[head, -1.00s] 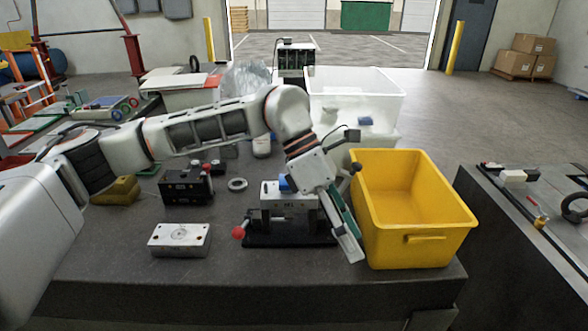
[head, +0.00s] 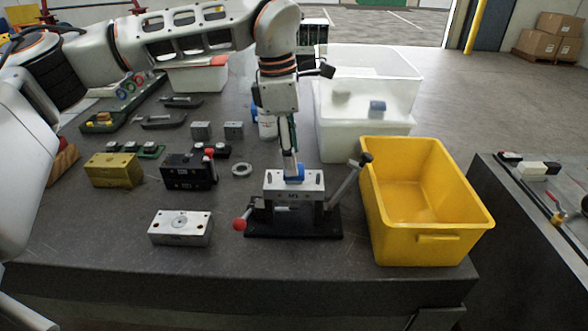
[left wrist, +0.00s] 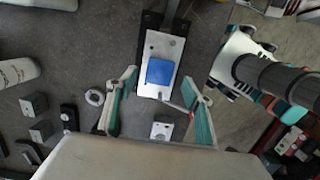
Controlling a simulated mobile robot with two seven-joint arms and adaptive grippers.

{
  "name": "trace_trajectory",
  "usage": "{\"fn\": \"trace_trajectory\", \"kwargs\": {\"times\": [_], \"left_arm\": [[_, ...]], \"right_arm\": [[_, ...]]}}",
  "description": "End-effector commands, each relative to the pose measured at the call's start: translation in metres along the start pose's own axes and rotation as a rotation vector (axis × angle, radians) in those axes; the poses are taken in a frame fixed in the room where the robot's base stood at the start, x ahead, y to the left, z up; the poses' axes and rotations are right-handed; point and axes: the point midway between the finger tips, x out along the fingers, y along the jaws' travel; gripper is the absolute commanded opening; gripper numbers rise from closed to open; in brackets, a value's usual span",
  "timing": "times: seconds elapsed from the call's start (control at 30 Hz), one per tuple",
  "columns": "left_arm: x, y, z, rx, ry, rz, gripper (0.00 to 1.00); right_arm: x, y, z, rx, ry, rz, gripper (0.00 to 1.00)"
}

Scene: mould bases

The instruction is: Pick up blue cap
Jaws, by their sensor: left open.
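The blue cap (head: 294,173) sits on top of a silver block (head: 310,188), which is set in a black clamp fixture (head: 292,233). In the left wrist view the cap (left wrist: 160,71) shows as a blue square on the block. My left gripper (head: 291,165) points down at the cap, close above it in the head view. In the left wrist view its teal-lined fingers (left wrist: 158,82) are open and spread either side of the cap, with no visible contact. A white and black arm-like part at the right edge may be my right arm; its fingers are unclear.
A yellow bin (head: 462,208) stands right of the fixture. A lever with a red ball (head: 240,224) and a slanted handle (head: 347,181) stick out of the fixture. A loose silver block (head: 180,228), a ring (head: 242,170) and a black block (head: 188,172) lie left.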

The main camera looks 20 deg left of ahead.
Motion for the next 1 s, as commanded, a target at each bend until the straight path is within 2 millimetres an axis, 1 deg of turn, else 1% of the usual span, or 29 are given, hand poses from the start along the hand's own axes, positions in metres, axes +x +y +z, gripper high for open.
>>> {"fn": "trace_trajectory", "kwargs": {"times": [0.03, 0.1, 0.2, 0.47, 0.6, 1.0], "left_arm": [[0.008, 0.000, 0.001, 0.001, 0.001, -0.004, 0.51], [0.017, 0.000, 0.001, 0.002, 0.001, -0.002, 0.51], [0.025, 0.000, 0.001, 0.001, 0.000, -0.002, 0.51], [0.027, 0.000, 0.001, 0.001, -0.001, -0.001, 0.51], [0.027, 0.000, 0.001, 0.001, -0.001, -0.001, 0.19], [0.026, 0.000, 0.001, 0.001, -0.001, 0.000, 0.19]], "right_arm": [[-0.001, 0.000, -0.002, 0.000, 0.001, 0.000, 0.00], [-0.001, 0.000, -0.002, 0.000, 0.001, 0.000, 0.00], [-0.001, 0.000, -0.002, 0.000, 0.001, 0.000, 0.00], [-0.001, 0.000, -0.003, 0.000, 0.002, 0.000, 0.00], [-0.001, 0.000, -0.003, 0.000, 0.002, 0.000, 0.00], [-0.001, 0.001, -0.003, 0.000, 0.002, 0.000, 0.00]]}}
